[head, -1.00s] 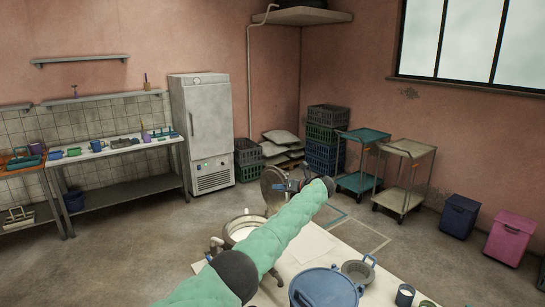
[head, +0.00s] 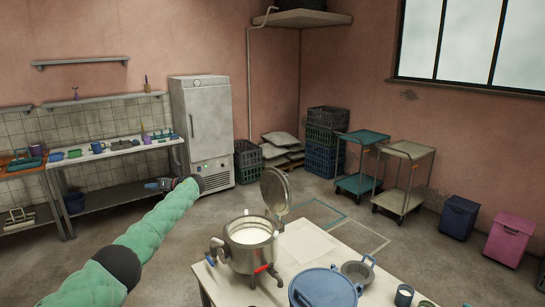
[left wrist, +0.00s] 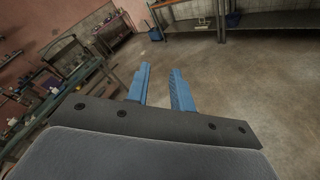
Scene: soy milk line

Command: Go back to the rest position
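My left arm reaches in from the lower left of the head view, wrapped in a green sleeve. My left gripper (head: 160,185) is small and far out at its end, in the air before the shelving table. In the left wrist view my left gripper (left wrist: 160,88) shows two blue fingers with a gap between them and nothing in it. My right gripper is in neither view.
A steel pot (head: 250,252) with its lid raised and white liquid inside stands on the work table (head: 300,240). A blue lidded pot (head: 325,287), a grey strainer (head: 358,270) and a cup (head: 404,295) stand to its right. Open floor lies left of the table.

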